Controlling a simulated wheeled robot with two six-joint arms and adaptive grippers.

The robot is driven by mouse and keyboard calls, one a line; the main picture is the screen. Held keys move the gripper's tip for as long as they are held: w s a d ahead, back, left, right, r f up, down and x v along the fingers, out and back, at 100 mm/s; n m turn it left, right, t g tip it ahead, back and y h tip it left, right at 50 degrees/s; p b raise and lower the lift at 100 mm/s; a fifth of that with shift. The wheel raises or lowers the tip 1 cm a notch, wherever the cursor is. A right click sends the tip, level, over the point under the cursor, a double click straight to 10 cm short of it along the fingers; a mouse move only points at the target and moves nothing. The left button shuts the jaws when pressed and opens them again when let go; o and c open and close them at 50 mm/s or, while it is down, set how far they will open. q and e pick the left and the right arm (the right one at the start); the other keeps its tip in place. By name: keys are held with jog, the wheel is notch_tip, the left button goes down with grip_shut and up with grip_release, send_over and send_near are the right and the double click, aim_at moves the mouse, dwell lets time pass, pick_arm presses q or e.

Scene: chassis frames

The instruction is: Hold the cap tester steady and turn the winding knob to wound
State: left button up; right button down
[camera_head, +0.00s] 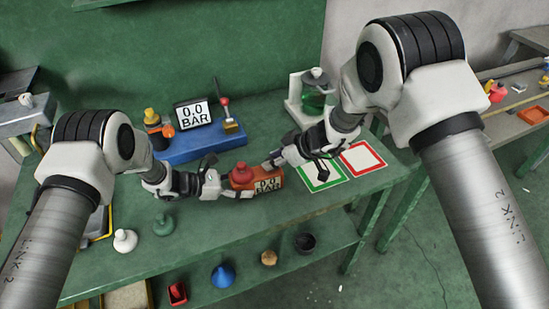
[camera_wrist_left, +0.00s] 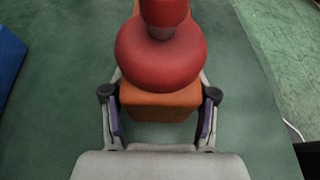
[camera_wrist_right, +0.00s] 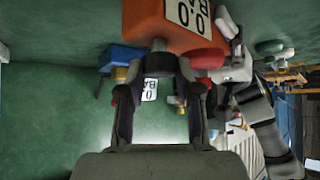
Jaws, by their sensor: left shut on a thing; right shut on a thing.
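The cap tester is an orange block (camera_head: 270,183) with a white panel reading "0.0 BAR" and a red rounded cap (camera_head: 242,173) at its left end. My left gripper (camera_head: 232,187) is shut on the block; in the left wrist view its fingers flank the orange body (camera_wrist_left: 158,106) below the red cap (camera_wrist_left: 160,55). My right gripper (camera_head: 272,163) is at the far side of the block. In the right wrist view its fingertips are closed around a small dark knob (camera_wrist_right: 158,45) by the orange body (camera_wrist_right: 170,28). The knob's marks are hidden.
A blue base (camera_head: 195,143) with another "0.0 BAR" display (camera_head: 193,113) stands behind. A green-framed card (camera_head: 325,184) and a red-framed card (camera_head: 363,158) lie to the right. A lower shelf holds several small parts.

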jog(key=shift+s+a+m+t+h, duration=0.1)
jog(key=shift+m+t+h, duration=0.55)
jog(key=shift+m, duration=0.5)
jog(key=shift+s+a+m+t+h, duration=0.1)
jog(key=shift+m+t+h, duration=0.5)
jog(key=shift+m, duration=0.55)
jog(key=shift+w, duration=0.1)
jog(key=c, duration=0.8)
grip_release()
jog(key=shift+o, duration=0.2)
jog(key=shift+d, duration=0.1)
jog(key=v, duration=1.2)
